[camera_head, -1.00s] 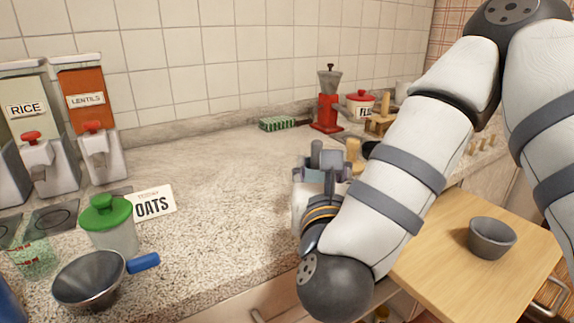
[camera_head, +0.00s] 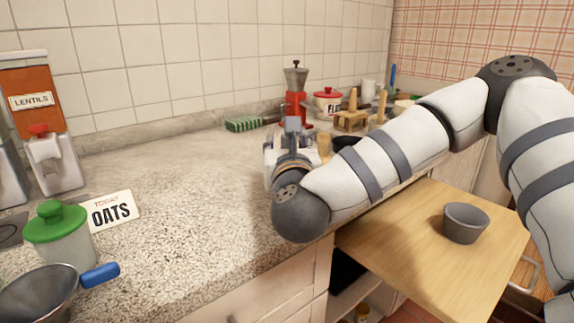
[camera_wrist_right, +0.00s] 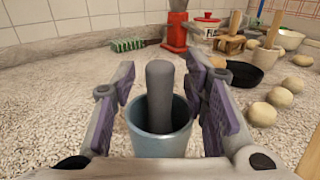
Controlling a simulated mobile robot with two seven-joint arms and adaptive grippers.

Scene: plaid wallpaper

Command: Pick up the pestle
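The pestle (camera_wrist_right: 160,95) is a dark grey rod with a rounded top. In the right wrist view it stands nearly upright in a blue-grey cup (camera_wrist_right: 147,146). My right gripper (camera_wrist_right: 165,92) is open, with purple-padded fingers to the left and right of the pestle; gaps show on both sides. In the head view my right gripper (camera_head: 291,140) is over the counter and mostly hides the cup and pestle. A dark grey mortar-like bowl (camera_head: 465,223) sits on a wooden board (camera_head: 400,245) at the right. My left gripper is not in view.
A black pan (camera_wrist_right: 236,73) and several pale round items (camera_wrist_right: 261,114) lie right of the cup. A red grinder (camera_head: 295,95) and green-bristled brush (camera_head: 250,123) are behind. A green-lidded jar (camera_head: 60,235) and blue-handled strainer (camera_head: 40,297) are at left. The middle counter is clear.

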